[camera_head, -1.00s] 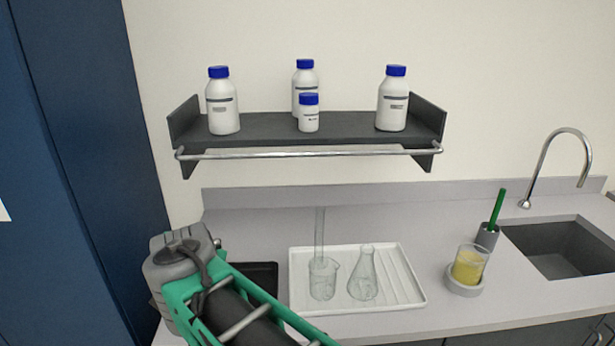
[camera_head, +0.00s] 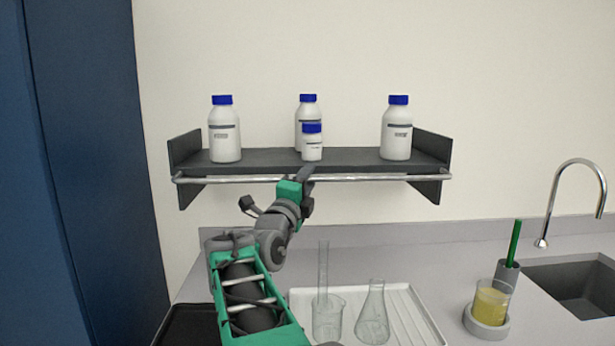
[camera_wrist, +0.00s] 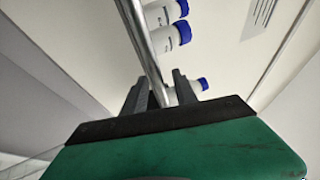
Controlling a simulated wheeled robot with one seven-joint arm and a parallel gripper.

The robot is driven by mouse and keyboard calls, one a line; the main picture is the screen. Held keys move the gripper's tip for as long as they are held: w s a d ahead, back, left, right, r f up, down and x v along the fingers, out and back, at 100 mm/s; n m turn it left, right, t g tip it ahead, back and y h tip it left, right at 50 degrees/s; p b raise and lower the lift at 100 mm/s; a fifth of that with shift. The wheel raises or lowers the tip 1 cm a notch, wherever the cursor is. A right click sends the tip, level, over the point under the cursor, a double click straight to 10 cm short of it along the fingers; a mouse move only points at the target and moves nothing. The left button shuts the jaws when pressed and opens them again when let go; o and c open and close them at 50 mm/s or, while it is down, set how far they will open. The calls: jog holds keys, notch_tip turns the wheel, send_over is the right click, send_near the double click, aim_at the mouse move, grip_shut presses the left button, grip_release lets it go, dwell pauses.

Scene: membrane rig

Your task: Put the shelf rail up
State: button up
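The shelf rail (camera_head: 380,177), a thin silver bar, runs along the front of the dark shelf (camera_head: 365,157), low, about level with or just below the shelf board's front edge. Its bent ends meet the shelf's side plates. My gripper (camera_head: 306,175) is at the rail's middle, reaching up from below and partly hiding it. In the wrist view, my gripper's two dark fingers (camera_wrist: 160,92) stand apart, and the rail (camera_wrist: 145,45) runs down into the gap between them. I see some gap beside the rail; firm contact is not visible.
Several white bottles with blue caps stand on the shelf; the small one (camera_head: 312,148) is just behind my gripper. Below are a white tray (camera_head: 408,310) with glassware, a beaker of yellow liquid (camera_head: 490,303) and a sink (camera_head: 580,285). A blue cabinet (camera_head: 90,150) stands left.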

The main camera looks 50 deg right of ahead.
jog(key=shift+c, duration=0.5)
grip_shut()
